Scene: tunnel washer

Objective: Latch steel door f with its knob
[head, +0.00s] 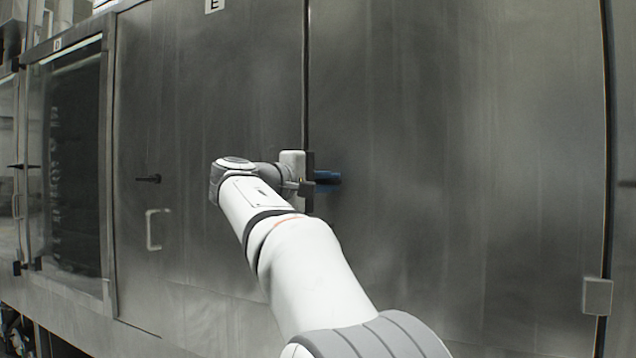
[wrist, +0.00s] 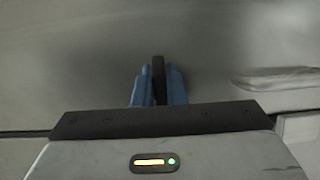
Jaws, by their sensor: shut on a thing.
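Steel door F (head: 450,150) is the wide grey panel right of the dark vertical seam in the head view; its own label is out of frame. It looks flush with the panel beside it, but I cannot tell if it is latched. My gripper (head: 328,179) reaches its left edge, and its blue fingers show against the steel. In the wrist view, the blue fingers of my gripper (wrist: 158,88) are shut on the dark knob (wrist: 158,75), one finger on each side. The knob stands roughly in line with the fingers. In the head view my gripper and wrist hide the knob.
Steel door E (head: 213,90) is left of the seam, with a black knob (head: 149,179) and a pale handle (head: 153,230). A glazed door (head: 65,170) is farther left. A hinge block (head: 597,297) is at the lower right. A blurred handle (wrist: 285,78) shows in the wrist view.

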